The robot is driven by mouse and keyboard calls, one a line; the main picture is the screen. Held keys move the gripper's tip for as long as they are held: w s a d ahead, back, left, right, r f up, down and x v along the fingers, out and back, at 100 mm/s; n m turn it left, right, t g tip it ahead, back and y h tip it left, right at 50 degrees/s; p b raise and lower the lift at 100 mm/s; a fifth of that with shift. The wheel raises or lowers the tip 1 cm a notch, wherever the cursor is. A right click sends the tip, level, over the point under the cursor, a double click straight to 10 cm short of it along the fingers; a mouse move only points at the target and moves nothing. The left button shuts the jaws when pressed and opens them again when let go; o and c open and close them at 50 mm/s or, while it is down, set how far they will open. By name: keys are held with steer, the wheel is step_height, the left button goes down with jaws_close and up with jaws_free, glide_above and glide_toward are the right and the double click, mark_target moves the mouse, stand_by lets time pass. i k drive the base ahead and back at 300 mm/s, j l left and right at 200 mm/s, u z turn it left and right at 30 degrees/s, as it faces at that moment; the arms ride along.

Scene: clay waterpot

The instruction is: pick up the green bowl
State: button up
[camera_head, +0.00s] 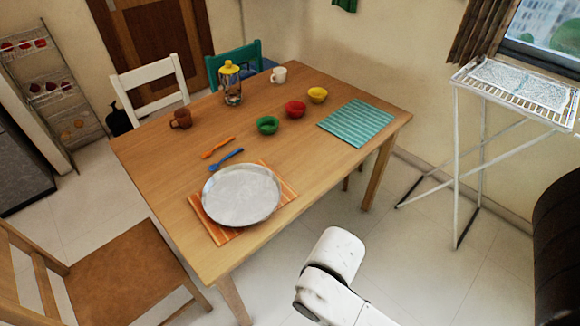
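The green bowl (268,125) stands upright on the wooden table (160,170), near the middle of its top. It is the leftmost of three small bowls in a slanting row. The red bowl (296,108) is just to its right and farther back, with a small gap between them. The yellow bowl (318,95) is at the far right end of the row. Part of my white arm shows at the bottom, beside the table's front edge and apart from the bowls. My gripper is not in view.
A metal plate (242,194) on an orange mat (212,229) lies near the table's front edge. A blue spoon (226,158) and orange utensil (217,147) lie left of the bowl. A teal mat (357,123) is to the right. A wooden chair (125,270) stands at lower left.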

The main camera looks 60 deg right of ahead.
mark_target(266, 125)
steer(key=i+l, duration=0.2)
steer(key=l, duration=0.2)
steer(key=i+l, duration=0.2)
steer(key=l, duration=0.15)
steer(key=i+l, duration=0.2)
steer(key=l, duration=0.2)
steer(key=i+l, duration=0.45)
steer(key=l, duration=0.3)
